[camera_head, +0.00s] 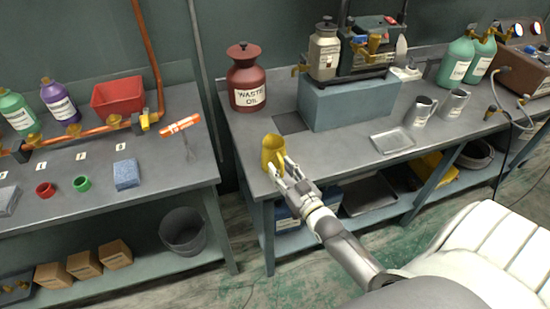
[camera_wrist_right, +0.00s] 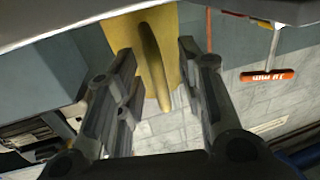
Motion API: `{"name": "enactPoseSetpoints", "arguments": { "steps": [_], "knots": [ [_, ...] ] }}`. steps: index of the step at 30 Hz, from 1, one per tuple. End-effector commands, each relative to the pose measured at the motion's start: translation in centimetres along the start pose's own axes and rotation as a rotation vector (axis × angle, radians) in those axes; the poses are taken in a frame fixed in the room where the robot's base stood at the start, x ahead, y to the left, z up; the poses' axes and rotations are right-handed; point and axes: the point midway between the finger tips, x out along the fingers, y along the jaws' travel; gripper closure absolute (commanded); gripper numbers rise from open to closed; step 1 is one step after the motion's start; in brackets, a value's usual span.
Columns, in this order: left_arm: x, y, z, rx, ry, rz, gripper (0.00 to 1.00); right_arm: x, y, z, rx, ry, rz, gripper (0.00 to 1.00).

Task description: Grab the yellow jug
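The yellow jug (camera_head: 273,150) stands upright near the front left corner of the right-hand workbench. My right gripper (camera_head: 282,171) is at the jug's near side, with its fingers pointing at it. In the right wrist view, the jug (camera_wrist_right: 120,32) is straight ahead and its handle lies between the two open fingers (camera_wrist_right: 157,58). Gaps show on both sides of the handle, so the fingers do not grip it. The jug's upper part is cut off in that view. My left gripper is not in view.
A red waste oil can (camera_head: 247,82) stands behind the jug, and a blue-grey block (camera_head: 345,103) with equipment is to its right. A gap separates this bench from the left bench (camera_head: 90,185).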

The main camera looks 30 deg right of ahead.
Motion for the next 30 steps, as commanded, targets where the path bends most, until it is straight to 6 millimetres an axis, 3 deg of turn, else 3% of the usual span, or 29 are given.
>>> {"name": "enactPoseSetpoints", "arguments": {
  "steps": [2,10,23,30],
  "knots": [
    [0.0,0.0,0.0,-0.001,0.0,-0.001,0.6,0.0,0.0,0.0,0.0,0.0,0.0,0.66],
    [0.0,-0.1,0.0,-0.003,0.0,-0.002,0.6,0.0,0.0,0.0,0.0,0.0,0.0,1.0],
    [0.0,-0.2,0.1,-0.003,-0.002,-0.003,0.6,0.0,0.0,-0.1,-0.001,0.002,0.0,1.0],
    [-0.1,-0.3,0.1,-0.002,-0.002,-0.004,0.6,0.0,0.0,-1.6,0.0,0.004,-0.001,1.0]
  ]
}}
